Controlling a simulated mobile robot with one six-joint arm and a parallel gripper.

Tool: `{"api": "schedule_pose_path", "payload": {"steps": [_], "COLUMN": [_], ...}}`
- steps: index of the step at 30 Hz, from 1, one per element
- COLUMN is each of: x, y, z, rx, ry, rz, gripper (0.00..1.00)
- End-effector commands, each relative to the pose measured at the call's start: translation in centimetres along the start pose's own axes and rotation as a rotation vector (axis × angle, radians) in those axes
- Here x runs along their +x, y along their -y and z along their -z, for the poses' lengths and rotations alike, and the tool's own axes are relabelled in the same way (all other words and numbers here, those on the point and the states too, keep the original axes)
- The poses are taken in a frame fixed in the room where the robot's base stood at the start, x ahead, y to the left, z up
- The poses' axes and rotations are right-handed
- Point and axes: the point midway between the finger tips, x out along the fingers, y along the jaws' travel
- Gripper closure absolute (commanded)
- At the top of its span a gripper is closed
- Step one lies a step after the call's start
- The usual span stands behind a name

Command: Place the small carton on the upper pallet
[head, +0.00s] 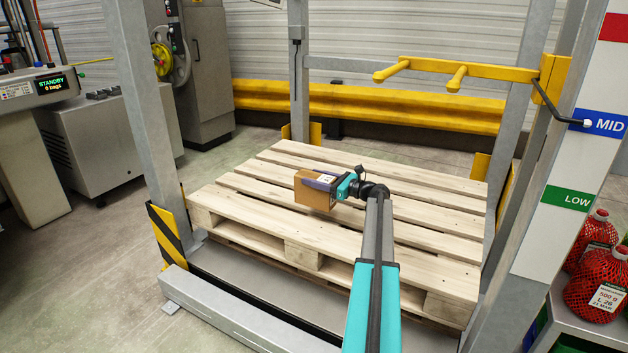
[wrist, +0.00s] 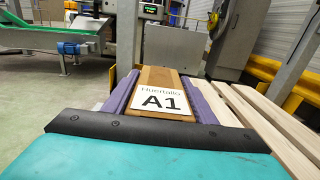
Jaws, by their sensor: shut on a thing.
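The small carton (head: 312,195) is a brown box over the middle-left of the wooden upper pallet (head: 265,221). My gripper (head: 322,181) is shut on it from the right. In the wrist view the carton (wrist: 157,78) sits between two purple finger pads, with a white label reading A1 facing the camera. The carton is at or just above the slats; I cannot tell whether it touches them. The pallet's slats also show at the right of the wrist view (wrist: 270,118). The rest of the pallet top is bare.
Grey posts frame the pallet, with a yellow-black guard (head: 165,234) at the front left. Yellow bars (head: 455,70) with two prongs jut in from the right post. A yellow rail (head: 370,103) runs behind. Red net bags (head: 598,284) sit at the right.

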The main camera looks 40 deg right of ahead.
Motion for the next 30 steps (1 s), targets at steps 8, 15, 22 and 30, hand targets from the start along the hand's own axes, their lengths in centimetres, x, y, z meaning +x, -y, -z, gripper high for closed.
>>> {"api": "schedule_pose_path", "payload": {"steps": [8,15,22,30], "x": [0.0,0.0,0.0,0.0], "y": [0.0,0.0,0.0,0.0], "z": [2.1,3.7,5.0,5.5], "rx": [0.0,0.0,-0.001,-0.001], "ry": [0.004,0.004,0.004,0.004], "rz": [0.0,0.0,0.0,0.0], "gripper": [1.0,1.0,1.0,1.0]}}
